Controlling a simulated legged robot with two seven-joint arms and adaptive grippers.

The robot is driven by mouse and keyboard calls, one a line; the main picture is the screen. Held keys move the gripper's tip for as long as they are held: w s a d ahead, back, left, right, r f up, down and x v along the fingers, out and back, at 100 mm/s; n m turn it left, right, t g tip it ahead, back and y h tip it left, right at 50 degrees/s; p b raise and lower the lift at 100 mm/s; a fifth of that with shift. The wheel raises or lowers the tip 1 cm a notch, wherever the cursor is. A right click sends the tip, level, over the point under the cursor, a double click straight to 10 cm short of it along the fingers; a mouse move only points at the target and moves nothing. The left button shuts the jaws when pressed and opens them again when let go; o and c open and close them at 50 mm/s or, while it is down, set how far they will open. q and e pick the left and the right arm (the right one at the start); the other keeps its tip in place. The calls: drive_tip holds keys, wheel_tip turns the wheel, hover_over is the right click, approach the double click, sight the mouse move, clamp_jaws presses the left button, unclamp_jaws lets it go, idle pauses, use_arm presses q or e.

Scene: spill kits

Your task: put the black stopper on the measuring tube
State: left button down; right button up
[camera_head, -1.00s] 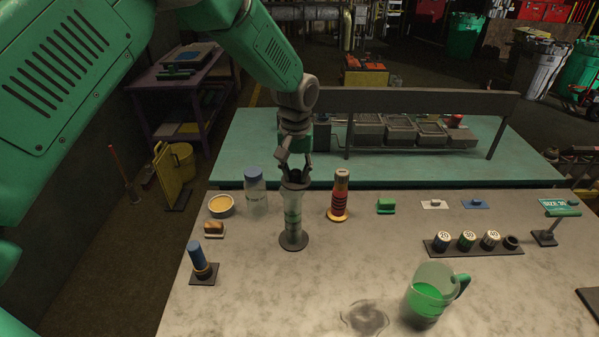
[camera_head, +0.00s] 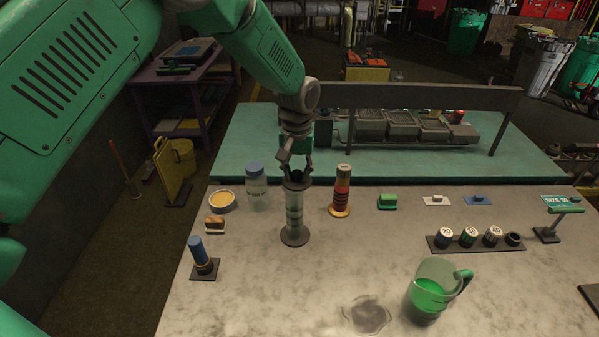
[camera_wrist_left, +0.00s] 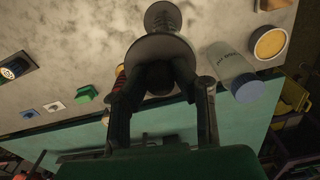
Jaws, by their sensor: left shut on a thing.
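The measuring tube (camera_head: 294,212) is a clear upright cylinder on a round dark base, with a dark rim at its top. My left gripper (camera_head: 297,172) points down over its mouth and is shut on the black stopper (camera_head: 296,176). In the left wrist view, the stopper (camera_wrist_left: 160,79) sits between the two fingers (camera_wrist_left: 162,95), against or just above the wide round rim of the tube (camera_wrist_left: 160,49). I cannot tell how deep the stopper sits in the mouth. My right gripper is in neither view.
A jug of green liquid (camera_head: 430,290) stands front right by a puddle (camera_head: 367,315). A rack of numbered pieces (camera_head: 475,246) is farther right.

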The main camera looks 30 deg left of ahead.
use_arm(q)
drive_tip(key=shift+a+r, duration=0.15)
drive_tip(key=shift+a, duration=0.05)
drive_tip(key=shift+r, duration=0.15)
drive_tip(key=shift+d+r+p, duration=0.15)
drive_tip(key=shift+r+p, duration=0.25)
drive_tip(key=shift+p, duration=0.1)
drive_tip(key=shift+d+r, duration=0.1)
drive_tip(key=shift+d, duration=0.1)
drive_tip(key=shift+a, duration=0.3)
drive_tip(key=shift+a, duration=0.3)
idle(0.3)
drive_tip(key=shift+f+b, duration=0.5)
drive_tip(key=shift+f, duration=1)
idle(0.4)
drive_tip(key=c, duration=1.3)
unclamp_jaws()
drive_tip(key=shift+o, duration=0.2)
